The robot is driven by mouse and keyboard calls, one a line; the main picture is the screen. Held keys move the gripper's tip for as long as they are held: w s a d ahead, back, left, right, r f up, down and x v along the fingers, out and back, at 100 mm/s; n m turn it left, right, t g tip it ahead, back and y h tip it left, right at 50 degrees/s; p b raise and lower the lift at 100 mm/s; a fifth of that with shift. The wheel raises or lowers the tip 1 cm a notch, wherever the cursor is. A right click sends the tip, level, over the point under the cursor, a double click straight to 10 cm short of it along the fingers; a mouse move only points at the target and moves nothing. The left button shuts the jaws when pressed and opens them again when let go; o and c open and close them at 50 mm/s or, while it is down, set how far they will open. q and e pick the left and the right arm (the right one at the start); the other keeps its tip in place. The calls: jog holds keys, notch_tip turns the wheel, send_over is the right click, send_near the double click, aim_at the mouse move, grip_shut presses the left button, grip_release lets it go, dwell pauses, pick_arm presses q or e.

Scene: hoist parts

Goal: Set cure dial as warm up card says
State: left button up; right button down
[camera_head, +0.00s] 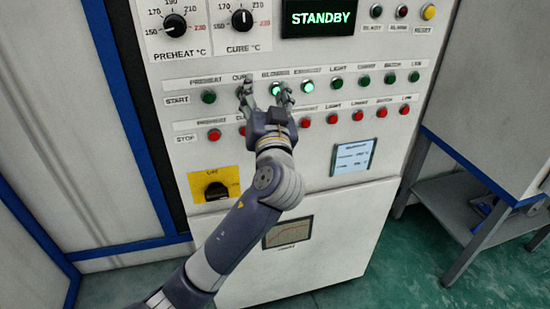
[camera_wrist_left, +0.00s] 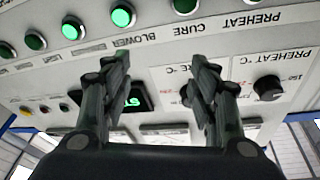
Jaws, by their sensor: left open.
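The cure dial (camera_head: 242,20) is a black knob near the top of the panel, its pointer roughly straight up. In the left wrist view, the cure dial (camera_wrist_left: 186,95) is partly hidden behind a finger. My left gripper (camera_head: 262,90) is open and empty, below the cure dial in the head view, in front of the start button row. It also shows in the wrist view (camera_wrist_left: 160,62). My right gripper is not in view.
The preheat dial (camera_head: 174,24) is left of the cure dial, pointing near 150. A display (camera_head: 318,18) reads STANDBY. Green start buttons (camera_head: 208,97) and red stop buttons (camera_head: 214,135) line the panel; two green ones glow. A black switch (camera_head: 216,191) sits on a yellow plate.

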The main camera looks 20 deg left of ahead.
pick_arm(q)
jog(key=w+f+m+g+h, duration=0.1)
jog(key=w+f, duration=0.1)
jog(key=f, duration=0.8)
jog(key=w+f+m+g+h, duration=0.2)
jog(key=f, duration=0.8)
jog(key=shift+w+d+f+m+h, duration=0.2)
jog(key=shift+w+d+m+h, duration=0.1)
jog(key=shift+w+d, duration=0.1)
jog(key=s+f+m+g+h, duration=0.1)
jog(key=s+f+g, duration=0.25)
jog(key=f, duration=1.25)
jog(key=s+f+m+g+h, duration=0.1)
jog(key=s+f+g+h, duration=0.3)
jog(key=f, duration=1.2)
jog(key=s+a+f+g+y, duration=0.1)
jog(key=s+a+f+g, duration=0.15)
jog(key=s+f, duration=1.65)
jog(key=s+f+g, duration=0.1)
jog(key=s+f, duration=0.3)
jog(key=s, duration=0.7)
jog(key=s+a+f+n+g, duration=0.1)
jog(key=s+f, duration=0.3)
jog(key=s, duration=0.7)
jog(key=s+a+f+n+g, duration=0.1)
jog(key=s+f+g, duration=0.2)
jog(key=s, duration=0.8)
jog(key=shift+s+f+h, duration=0.3)
jog(key=shift+s+f, duration=0.05)
jog(key=shift+f, duration=0.5)
